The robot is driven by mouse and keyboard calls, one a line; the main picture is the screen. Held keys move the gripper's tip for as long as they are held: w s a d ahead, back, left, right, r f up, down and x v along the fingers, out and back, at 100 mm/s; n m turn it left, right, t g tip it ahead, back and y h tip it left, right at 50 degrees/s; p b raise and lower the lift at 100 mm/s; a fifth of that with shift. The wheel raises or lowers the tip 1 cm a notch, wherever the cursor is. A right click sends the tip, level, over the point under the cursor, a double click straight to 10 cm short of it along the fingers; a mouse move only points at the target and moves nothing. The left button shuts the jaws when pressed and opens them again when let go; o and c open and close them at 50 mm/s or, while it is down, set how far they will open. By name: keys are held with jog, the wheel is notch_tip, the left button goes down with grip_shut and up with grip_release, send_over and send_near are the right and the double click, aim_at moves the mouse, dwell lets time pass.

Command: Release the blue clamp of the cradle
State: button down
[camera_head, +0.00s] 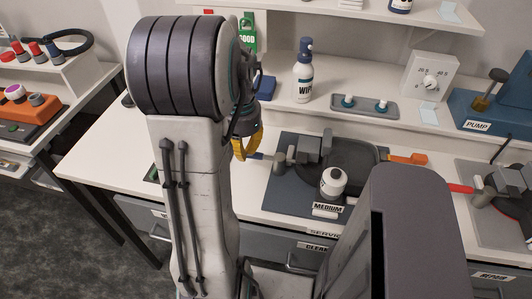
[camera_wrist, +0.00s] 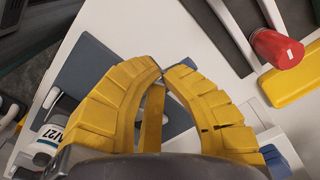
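The cradle (camera_head: 275,193) sits on the bench in the head view, a dark round plate on a blue-grey base with grey blocks. A short blue handle, seemingly the blue clamp (camera_head: 257,156), sticks out at its left side. An orange handle (camera_head: 408,158) sticks out at its right. My gripper (camera_head: 245,148) has yellow fingers and hangs at the left of the cradle, by the blue handle; contact cannot be told. In the wrist view my gripper (camera_wrist: 162,70) has its fingertips together, with nothing visible between them. The clamp is not clearly seen there.
A second cradle with a red handle (camera_head: 460,188) is at the right. A spray bottle (camera_head: 304,75) and a grey tray (camera_head: 364,106) are on the back ledge. A red-capped thing (camera_wrist: 277,48) shows in the wrist view.

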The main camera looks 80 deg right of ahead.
jog(key=shift+f, duration=0.2)
jog(key=shift+f+b, duration=1.6)
jog(key=shift+f, duration=0.15)
